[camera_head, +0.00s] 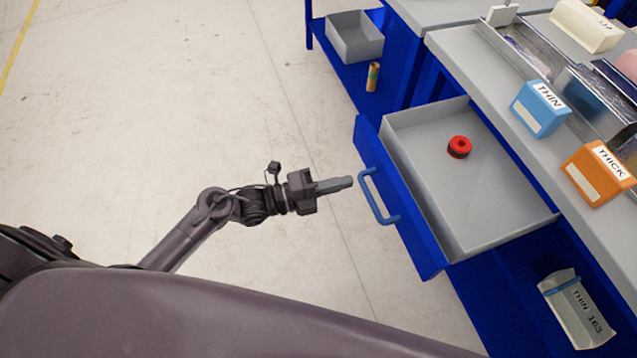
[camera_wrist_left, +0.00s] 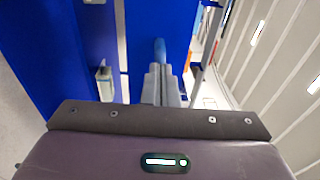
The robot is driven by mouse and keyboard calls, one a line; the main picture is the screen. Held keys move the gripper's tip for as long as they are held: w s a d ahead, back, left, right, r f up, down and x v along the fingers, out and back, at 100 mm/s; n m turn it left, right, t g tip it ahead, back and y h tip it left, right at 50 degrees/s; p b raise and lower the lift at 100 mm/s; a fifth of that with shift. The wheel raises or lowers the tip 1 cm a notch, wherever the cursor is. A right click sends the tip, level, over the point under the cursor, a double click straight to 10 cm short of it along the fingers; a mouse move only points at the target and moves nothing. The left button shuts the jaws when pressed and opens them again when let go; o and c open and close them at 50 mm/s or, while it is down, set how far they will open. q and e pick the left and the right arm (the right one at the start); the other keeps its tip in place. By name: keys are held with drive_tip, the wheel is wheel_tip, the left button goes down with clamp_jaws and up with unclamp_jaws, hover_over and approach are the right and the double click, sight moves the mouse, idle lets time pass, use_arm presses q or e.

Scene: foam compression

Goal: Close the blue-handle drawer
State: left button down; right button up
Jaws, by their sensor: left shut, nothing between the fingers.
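The blue-handle drawer (camera_head: 408,195) is pulled open from the workbench, with its grey tray showing and its blue front facing my arm. Its blue handle (camera_head: 378,196) sticks out from the front; in the left wrist view the handle (camera_wrist_left: 160,50) shows just beyond my fingertips. My left gripper (camera_head: 350,183) is shut and empty, close to the handle; I cannot tell whether it touches. The shut fingers also show in the left wrist view (camera_wrist_left: 160,82). A red and black round object (camera_head: 459,147) lies inside the drawer. My right gripper is not in view.
The grey worktop (camera_head: 461,63) holds a blue THIN box (camera_head: 540,108), an orange THICK box (camera_head: 598,173) and metal trays. A grey bin (camera_head: 355,37) and a small cylinder (camera_head: 372,77) stand on a low blue shelf. The floor left of the drawer is clear.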

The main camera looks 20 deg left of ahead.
use_arm(q)
drive_tip(key=shift+w+d, duration=0.2)
drive_tip(key=shift+d, duration=0.2)
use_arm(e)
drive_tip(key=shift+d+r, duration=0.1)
